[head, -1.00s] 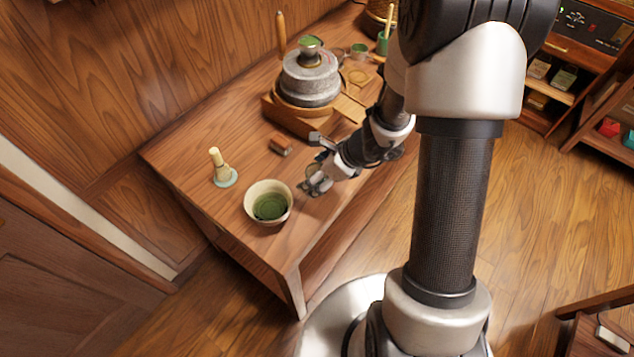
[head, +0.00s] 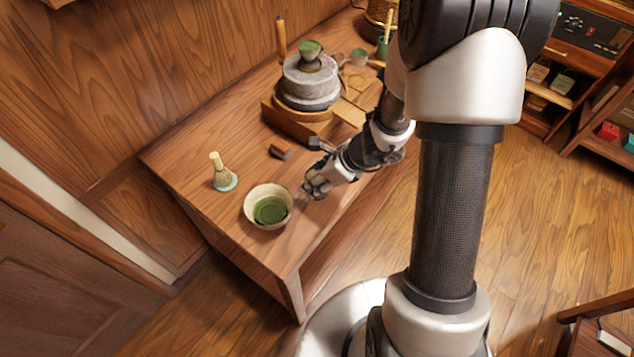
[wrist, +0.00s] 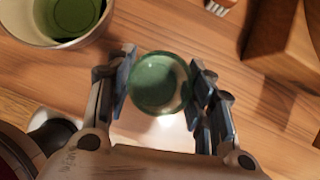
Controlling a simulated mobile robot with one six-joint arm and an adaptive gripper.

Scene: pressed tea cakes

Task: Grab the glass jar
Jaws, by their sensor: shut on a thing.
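The glass jar (wrist: 160,84) shows in the wrist view as a round, see-through green-tinted shape, seen from above. It sits between the two fingers of my gripper (wrist: 161,88), which are closed against its sides. In the head view my gripper (head: 314,188) is over the table, just right of the tea bowl. There the jar is mostly hidden by the fingers. I cannot tell whether the jar touches the table.
A cream bowl (head: 247,212) of green tea stands close left of my gripper. A bamboo whisk (head: 221,170) on its stand is farther left. A small brown block (head: 280,150) and a stone mill (head: 309,88) on a wooden base are behind. The table's (head: 285,252) front corner is bare.

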